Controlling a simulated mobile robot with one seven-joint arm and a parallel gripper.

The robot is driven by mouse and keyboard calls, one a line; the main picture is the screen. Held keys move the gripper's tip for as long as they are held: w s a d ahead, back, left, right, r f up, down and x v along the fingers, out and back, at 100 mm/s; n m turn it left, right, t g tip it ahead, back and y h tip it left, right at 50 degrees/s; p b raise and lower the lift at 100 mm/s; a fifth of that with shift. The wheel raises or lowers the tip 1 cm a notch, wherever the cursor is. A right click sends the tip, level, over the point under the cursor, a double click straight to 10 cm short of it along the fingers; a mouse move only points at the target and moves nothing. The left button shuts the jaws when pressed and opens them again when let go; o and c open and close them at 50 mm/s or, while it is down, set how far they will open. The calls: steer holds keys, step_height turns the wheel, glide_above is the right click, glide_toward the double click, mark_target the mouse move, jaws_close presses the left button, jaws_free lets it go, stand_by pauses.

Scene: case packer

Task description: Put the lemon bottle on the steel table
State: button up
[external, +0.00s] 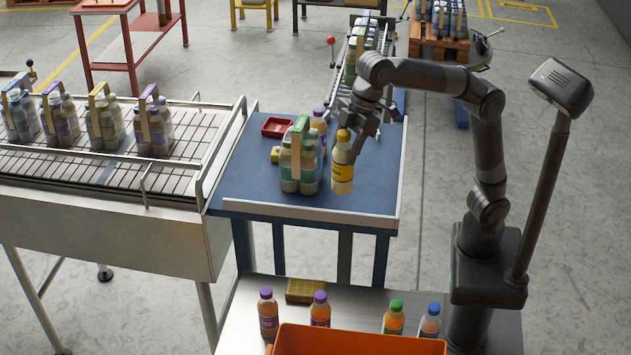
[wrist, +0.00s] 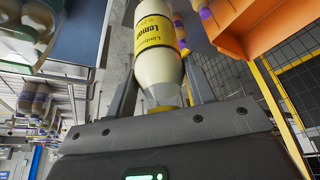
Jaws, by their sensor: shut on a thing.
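The lemon bottle (external: 342,165) is pale with a yellow cap and yellow label. My gripper (external: 343,131) is shut on it near the cap and holds it upright over the front right of the blue table. In the wrist view the lemon bottle (wrist: 158,55) shows its "Lemon" label, and its cap end sits between the fingers of my gripper (wrist: 165,95). The steel table (external: 245,310) is the pale surface at the bottom, in front of the blue table and lower than it.
On the blue table (external: 240,175) stand a green-handled bottle pack (external: 299,160), a purple-capped bottle (external: 318,125) and a red tray (external: 277,127). The steel table carries several bottles, a yellow box (external: 305,290) and an orange crate (external: 360,340). Its left front part is clear.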

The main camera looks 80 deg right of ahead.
steer(key=s+a+f+n, duration=0.1)
steer(key=s+a+n, duration=0.2)
steer(key=a, duration=0.7)
step_height(320, 180, down, 22)
steer(key=s+a+f, duration=0.4)
steer(key=a+f, duration=0.6)
steer(key=f, duration=0.1)
steer(key=shift+a+g+y, duration=0.3)
steer(key=shift+y, duration=0.1)
steer(key=shift+s+f, duration=0.1)
steer(key=shift+f, duration=0.1)
steer(key=o, duration=1.2)
steer(key=shift+c, duration=0.2)
